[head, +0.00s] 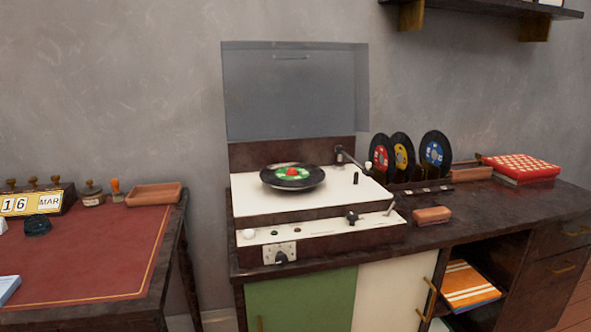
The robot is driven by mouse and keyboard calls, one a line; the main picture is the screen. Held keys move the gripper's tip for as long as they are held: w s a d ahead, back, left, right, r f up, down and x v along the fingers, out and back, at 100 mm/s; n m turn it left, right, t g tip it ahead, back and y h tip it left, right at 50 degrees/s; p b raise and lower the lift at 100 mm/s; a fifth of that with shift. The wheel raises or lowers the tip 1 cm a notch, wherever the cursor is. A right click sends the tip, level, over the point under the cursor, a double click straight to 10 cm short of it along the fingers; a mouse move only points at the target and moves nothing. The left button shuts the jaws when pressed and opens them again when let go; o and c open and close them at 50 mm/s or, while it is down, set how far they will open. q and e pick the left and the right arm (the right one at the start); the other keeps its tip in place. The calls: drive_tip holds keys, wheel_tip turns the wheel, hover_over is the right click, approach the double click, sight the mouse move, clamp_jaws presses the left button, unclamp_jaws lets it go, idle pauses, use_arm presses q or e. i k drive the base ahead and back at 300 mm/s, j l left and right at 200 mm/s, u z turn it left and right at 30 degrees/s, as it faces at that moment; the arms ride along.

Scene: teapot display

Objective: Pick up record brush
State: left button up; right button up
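A small reddish-brown block (432,215), which looks like the record brush, lies on the dark cabinet top (470,215), just right of the record player. It is near the front edge and apart from the player. The record player (310,190) has a white deck, a raised clear lid and a black record (292,177) with a green and red label on its platter. Neither of my grippers shows in the head view.
Upright records (435,152) stand in a rack behind the block. A red patterned box (520,167) sits further right. The cabinet top right of the block is clear. A red-topped desk (90,250) with stamps and a tray (153,194) stands left, across a gap. A shelf (480,8) hangs above.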

sight(431, 217)
drive_tip(key=l+u, duration=0.35)
drive_tip(key=l, duration=0.45)
drive_tip(key=l+u, duration=0.4)
drive_tip(key=l, duration=0.45)
drive_tip(key=k, duration=0.1)
